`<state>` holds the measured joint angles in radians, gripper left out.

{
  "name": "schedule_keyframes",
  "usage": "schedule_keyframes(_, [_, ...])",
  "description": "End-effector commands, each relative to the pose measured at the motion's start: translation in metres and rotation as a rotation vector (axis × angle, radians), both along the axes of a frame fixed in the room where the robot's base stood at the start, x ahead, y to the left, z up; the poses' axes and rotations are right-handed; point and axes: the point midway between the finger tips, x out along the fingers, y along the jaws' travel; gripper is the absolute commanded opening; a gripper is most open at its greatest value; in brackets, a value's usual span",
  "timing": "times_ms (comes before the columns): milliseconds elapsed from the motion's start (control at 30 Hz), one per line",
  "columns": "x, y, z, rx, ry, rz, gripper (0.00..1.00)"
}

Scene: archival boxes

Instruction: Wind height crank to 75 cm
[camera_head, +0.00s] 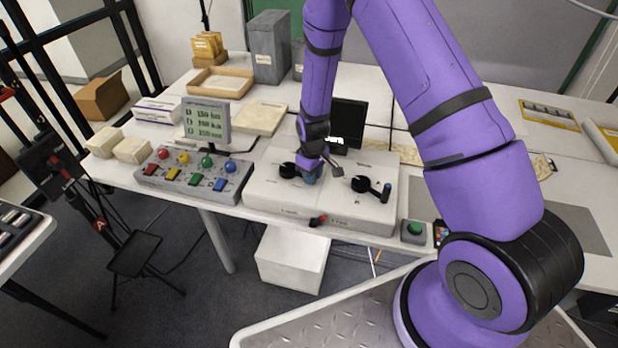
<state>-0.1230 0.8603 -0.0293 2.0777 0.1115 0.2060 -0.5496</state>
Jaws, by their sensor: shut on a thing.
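A cream control box (275,202) on the table carries two cranks. The left crank (288,170) has a black hub and a blue handle (310,179). The right crank (361,184) has a black hub and a dark upright handle (387,191). My gripper (313,168) is lowered over the left crank and is shut on its blue handle; the fingers hide part of it. A black display (348,118) stands behind the box, its lit text partly hidden by my arm. The labels near the cranks are too small to read, so I cannot tell which crank sets height.
A button panel (193,178) with coloured knobs and a small sign (207,120) stand to the left. A red-tipped lever (318,220) is on the box's front edge. A green button (414,229) sits to the right. Boxes and a tray (221,82) stand behind.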

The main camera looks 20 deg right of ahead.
Motion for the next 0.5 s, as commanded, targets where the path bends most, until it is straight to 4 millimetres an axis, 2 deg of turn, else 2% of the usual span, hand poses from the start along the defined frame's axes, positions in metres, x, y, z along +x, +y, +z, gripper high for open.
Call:
schedule_keyframes(100, [0.008,-0.01,0.0,-0.001,-0.004,0.102,0.0])
schedule_keyframes(500, [0.036,-0.028,0.0,-0.002,-0.004,0.485,0.0])
